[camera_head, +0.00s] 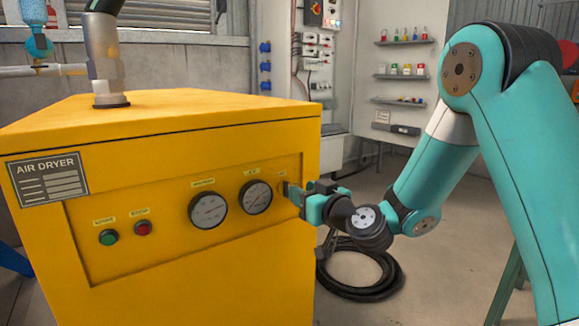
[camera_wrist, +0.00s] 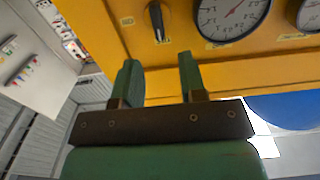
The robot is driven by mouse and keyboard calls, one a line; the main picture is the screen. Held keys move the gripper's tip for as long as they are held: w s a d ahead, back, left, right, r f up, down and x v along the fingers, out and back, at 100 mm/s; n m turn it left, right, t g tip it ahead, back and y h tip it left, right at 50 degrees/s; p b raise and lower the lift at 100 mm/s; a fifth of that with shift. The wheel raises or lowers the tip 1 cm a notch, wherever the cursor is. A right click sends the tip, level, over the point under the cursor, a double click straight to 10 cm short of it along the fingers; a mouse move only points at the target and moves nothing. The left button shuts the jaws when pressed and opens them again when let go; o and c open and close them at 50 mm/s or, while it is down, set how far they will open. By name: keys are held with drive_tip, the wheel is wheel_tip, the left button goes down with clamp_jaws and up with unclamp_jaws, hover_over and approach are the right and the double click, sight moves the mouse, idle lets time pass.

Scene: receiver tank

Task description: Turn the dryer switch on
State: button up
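The yellow air dryer (camera_head: 150,130) stands at the left in the head view. Its switch, a black rotary knob (camera_wrist: 157,20), shows at the top of the wrist view beside two gauges. The knob lies beyond the fingertips, roughly in line with the gap. I cannot tell how far off it is.
The panel also has a green button (camera_head: 108,237), a red button (camera_head: 143,228) and two round gauges (camera_head: 208,210). A coiled black hose (camera_head: 362,288) lies on the floor right of the dryer. Shelves (camera_head: 402,76) and an electrical panel (camera_head: 316,60) are on the back wall.

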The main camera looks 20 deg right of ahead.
sight(286, 189)
drive_tip(key=p+x, duration=0.4)
drive_tip(key=p, duration=0.1)
drive_tip(key=shift+w+a+r, duration=0.15)
drive_tip(key=shift+w+r, duration=0.15)
drive_tip(key=shift+w+a+f+p, duration=0.1)
drive_tip(key=shift+w+f+p, duration=0.05)
drive_tip(key=shift+w+p, duration=0.3)
drive_tip(key=shift+w+a+f+p, duration=0.15)
drive_tip(key=shift+w+p, duration=0.2)
drive_tip(key=shift+p, duration=0.05)
clamp_jaws()
